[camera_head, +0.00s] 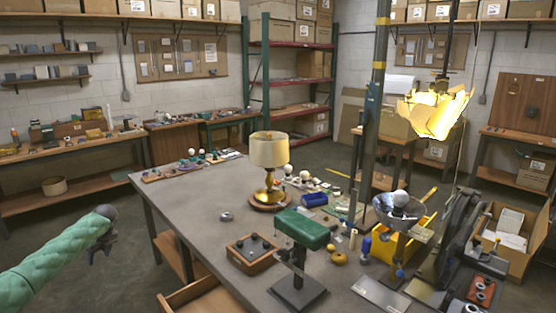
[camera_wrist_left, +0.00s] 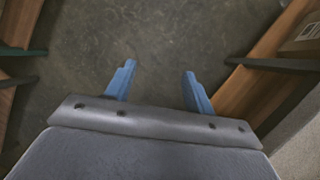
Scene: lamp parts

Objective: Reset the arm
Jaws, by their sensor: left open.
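My left arm (camera_head: 55,255) comes in from the left in the head view, in a green sleeve, and reaches out over the floor to the left of the table. My left gripper (camera_head: 104,246) is at its end, well apart from the table's edge. In the left wrist view my left gripper (camera_wrist_left: 157,90) shows two blue fingers spread wide with nothing between them, above bare concrete floor. My right gripper is not in view.
The grey worktable (camera_head: 185,210) holds a lit-looking lamp (camera_head: 269,165), a green desk lamp (camera_head: 302,229) and small parts. A wooden bench (camera_head: 75,155) stands at the left wall. Floor (camera_head: 125,275) between bench and table is clear.

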